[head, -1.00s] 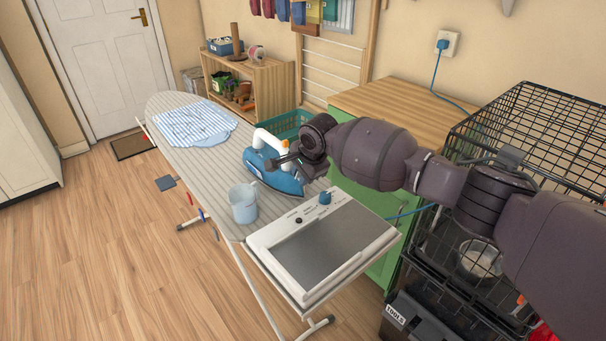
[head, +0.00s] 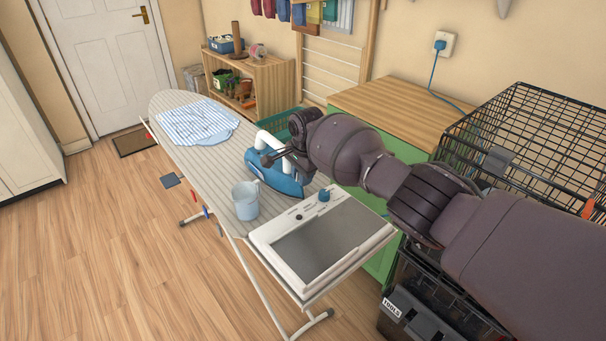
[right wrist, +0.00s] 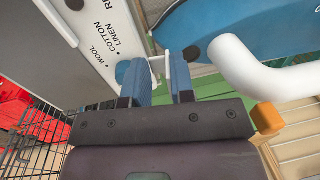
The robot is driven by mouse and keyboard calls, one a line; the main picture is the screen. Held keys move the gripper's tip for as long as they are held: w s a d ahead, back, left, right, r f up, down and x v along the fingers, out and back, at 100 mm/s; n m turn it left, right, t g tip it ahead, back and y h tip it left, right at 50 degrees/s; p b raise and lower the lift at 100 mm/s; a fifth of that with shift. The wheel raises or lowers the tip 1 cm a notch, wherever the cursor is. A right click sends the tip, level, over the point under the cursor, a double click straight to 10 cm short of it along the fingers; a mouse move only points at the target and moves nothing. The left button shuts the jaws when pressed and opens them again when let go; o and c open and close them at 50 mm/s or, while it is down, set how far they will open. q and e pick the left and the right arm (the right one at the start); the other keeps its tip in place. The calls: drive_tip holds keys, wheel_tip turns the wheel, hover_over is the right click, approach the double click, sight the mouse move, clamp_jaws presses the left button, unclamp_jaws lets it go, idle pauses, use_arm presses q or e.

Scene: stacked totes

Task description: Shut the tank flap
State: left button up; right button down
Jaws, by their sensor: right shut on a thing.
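The blue iron (head: 288,186) with a white handle (head: 270,139) stands on the striped ironing board (head: 165,102). In the right wrist view its blue body (right wrist: 225,25) and thick white handle (right wrist: 240,68) fill the upper right. My right gripper (head: 267,157) is at the iron, close to the handle. In the right wrist view its two blue-padded fingers (right wrist: 160,82) are shut on a thin pale piece (right wrist: 168,68), which looks like the tank flap. The fingers hide part of it, and I cannot tell its angle. My left gripper is not in view.
A white control panel (head: 262,232) with a blue dial is at the board's near end. A wire cage (head: 545,120) and green cabinet (head: 385,255) stand at right.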

drive_tip(key=shift+w+a+f+g+h+b, duration=0.2)
drive_tip(key=shift+f+g+h+b, duration=0.15)
drive_tip(key=shift+g+b, duration=0.25)
drive_tip(key=shift+r+g+h+b, duration=0.15)
drive_tip(key=shift+g+h+b, duration=0.15)
drive_tip(key=shift+b, duration=0.1)
drive_tip(key=shift+r, duration=0.15)
drive_tip(key=c, duration=1)
unclamp_jaws()
drive_tip(key=shift+c, duration=0.2)
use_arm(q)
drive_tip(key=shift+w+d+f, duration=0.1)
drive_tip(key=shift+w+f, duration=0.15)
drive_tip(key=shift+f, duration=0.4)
use_arm(e)
drive_tip(key=shift+r, duration=0.1)
drive_tip(key=shift+r, duration=0.25)
drive_tip(key=r+p, duration=0.1)
drive_tip(key=r, duration=0.8)
drive_tip(key=shift+w+a+p, duration=0.15)
drive_tip(key=shift+w+p, duration=0.05)
drive_tip(key=shift+p, duration=0.15)
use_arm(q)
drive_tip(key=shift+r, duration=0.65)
use_arm(e)
drive_tip(key=shift+r, duration=0.6)
